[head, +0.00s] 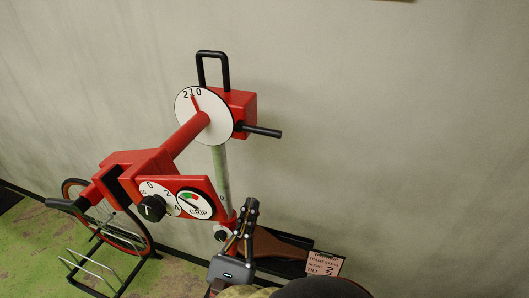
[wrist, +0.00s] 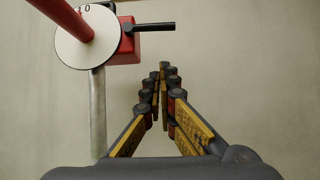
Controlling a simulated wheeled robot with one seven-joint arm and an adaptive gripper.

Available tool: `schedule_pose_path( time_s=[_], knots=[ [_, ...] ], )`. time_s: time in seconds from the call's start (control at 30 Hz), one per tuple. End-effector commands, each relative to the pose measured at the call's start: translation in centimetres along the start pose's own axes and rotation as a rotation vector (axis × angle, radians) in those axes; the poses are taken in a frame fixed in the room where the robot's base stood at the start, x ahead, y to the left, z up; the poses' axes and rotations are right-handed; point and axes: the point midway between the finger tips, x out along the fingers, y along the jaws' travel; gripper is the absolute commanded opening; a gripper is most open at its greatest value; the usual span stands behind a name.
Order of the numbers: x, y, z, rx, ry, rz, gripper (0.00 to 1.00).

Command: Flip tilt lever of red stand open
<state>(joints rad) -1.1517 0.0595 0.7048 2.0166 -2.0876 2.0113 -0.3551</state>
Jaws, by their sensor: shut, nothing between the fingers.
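The red stand (head: 236,102) has a round white dial (head: 188,118) at its head and a grey post below. A short black lever (head: 262,131) sticks out to the right of its red head block, roughly level. I take it for the tilt lever. In the wrist view the lever (wrist: 155,27) is at the top, pointing right from the red block (wrist: 124,46). My gripper (head: 248,206) is below the lever in the head view, in front of the post's lower part. In the wrist view my gripper (wrist: 163,72) is shut and empty, apart from the lever.
A black loop handle (head: 212,68) rises above the head block. The red clamp arm with a gauge panel (head: 194,206) and black knob (head: 151,207) reaches left. A wheel (head: 133,226) stands at left. A label card (head: 325,264) is at lower right. The wall's right side is bare.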

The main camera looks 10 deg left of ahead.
Motion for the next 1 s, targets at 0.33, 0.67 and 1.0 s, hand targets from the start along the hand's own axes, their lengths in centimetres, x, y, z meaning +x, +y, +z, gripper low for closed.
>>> schedule_pose_path(
  time_s=[0.33, 0.67, 1.0],
  knots=[
    [2.0, 0.0, 0.2, -0.002, 0.001, -0.001, 0.0],
    [6.3, -0.1, 0.2, -0.001, 0.002, -0.004, 0.0],
    [11.4, -0.1, 1.4, 0.004, -0.001, -0.003, 0.0]
  ],
)
